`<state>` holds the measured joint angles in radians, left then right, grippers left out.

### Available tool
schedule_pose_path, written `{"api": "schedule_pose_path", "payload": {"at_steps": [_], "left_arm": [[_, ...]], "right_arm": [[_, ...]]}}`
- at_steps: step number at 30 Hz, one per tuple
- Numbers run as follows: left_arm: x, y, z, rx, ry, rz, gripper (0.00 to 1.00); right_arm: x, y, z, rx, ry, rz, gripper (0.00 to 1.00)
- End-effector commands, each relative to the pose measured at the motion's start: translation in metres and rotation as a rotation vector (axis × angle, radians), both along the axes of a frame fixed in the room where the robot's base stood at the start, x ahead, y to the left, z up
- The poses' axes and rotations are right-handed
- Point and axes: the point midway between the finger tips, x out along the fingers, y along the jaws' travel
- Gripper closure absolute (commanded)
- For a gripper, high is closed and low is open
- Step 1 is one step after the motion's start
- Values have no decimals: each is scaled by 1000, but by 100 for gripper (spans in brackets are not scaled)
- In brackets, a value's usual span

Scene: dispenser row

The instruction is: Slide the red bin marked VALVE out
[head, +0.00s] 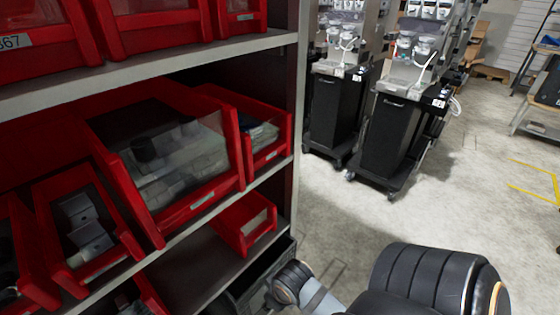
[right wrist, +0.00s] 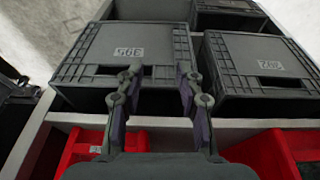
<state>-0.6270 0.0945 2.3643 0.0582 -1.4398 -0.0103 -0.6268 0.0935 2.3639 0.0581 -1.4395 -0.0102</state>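No label reading VALVE is legible in either view. Red bins stand on the shelves in the head view: a large bin (head: 203,205) with a clear front, a narrower bin (head: 92,270) to its left, and a small bin (head: 247,224) on the shelf below. My right gripper (right wrist: 158,74) shows in the right wrist view. Its two fingers are apart with nothing between them, in front of a grey crate (right wrist: 130,44). Parts of two red bins show behind and beside it, one at the lower left (right wrist: 84,148) and one at the lower right (right wrist: 262,152). My left gripper is not in view.
A second grey crate (right wrist: 262,50) stands right of the first. The shelf's upright post (head: 299,110) and shelf boards (head: 150,70) bound the bins. Black wheeled carts (head: 390,135) stand beyond.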

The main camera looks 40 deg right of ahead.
Motion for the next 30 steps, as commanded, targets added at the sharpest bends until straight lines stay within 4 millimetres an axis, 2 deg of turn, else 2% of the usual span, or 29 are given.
{"api": "schedule_pose_path", "payload": {"at_steps": [1,3,6,9,12,16,17,19,25,28,30], "left_arm": [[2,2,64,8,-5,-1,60],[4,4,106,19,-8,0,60],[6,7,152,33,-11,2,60],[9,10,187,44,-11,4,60],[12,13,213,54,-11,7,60],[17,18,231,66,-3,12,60],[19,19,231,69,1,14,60],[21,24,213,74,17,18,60],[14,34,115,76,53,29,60],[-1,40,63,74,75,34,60],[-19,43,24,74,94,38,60]], "right_arm": [[2,-2,64,-8,-5,1,63],[4,-4,106,-19,-9,-1,63],[7,-8,155,-35,-18,-3,63],[12,-11,193,-49,-32,-9,63],[18,-16,224,-63,-51,-16,63],[31,-24,257,-84,-95,-34,63],[36,-27,263,-89,-112,-39,63],[52,-36,266,-104,-168,-57,63],[93,-62,230,-119,-339,-93,63],[110,-76,213,-116,-429,-101,63],[121,-88,201,-108,-500,-101,63]]}}
